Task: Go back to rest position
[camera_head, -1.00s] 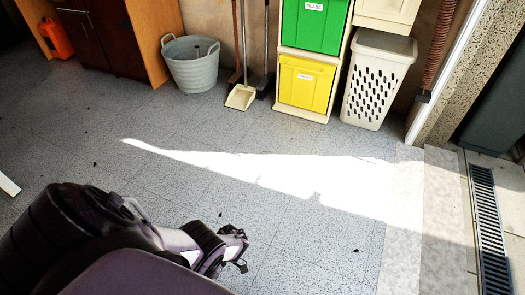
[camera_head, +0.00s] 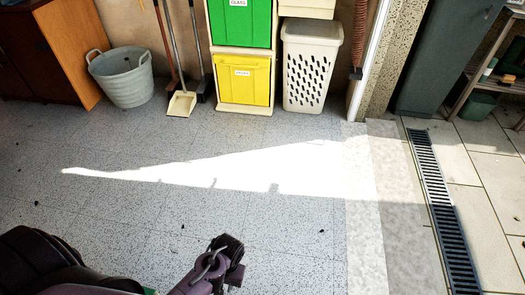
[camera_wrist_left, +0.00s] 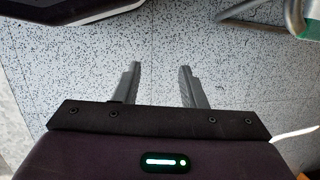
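My left arm comes in at the bottom left of the head view, dark purple and black. I cannot pick out its fingertips there. In the left wrist view my left gripper (camera_wrist_left: 159,72) has its two grey fingers apart, with only speckled floor seen between them, so it is open and empty. My right gripper is in neither view. No door panel can be made out; at the right a pale door frame edge (camera_head: 372,52) stands beside a rough stone wall.
Along the back stand a grey tub (camera_head: 124,80), a dustpan (camera_head: 182,102), green (camera_head: 240,22) and yellow (camera_head: 242,82) bins, and a white perforated basket (camera_head: 310,70). A floor drain grate (camera_head: 440,205) runs along the right. The speckled floor in the middle is clear.

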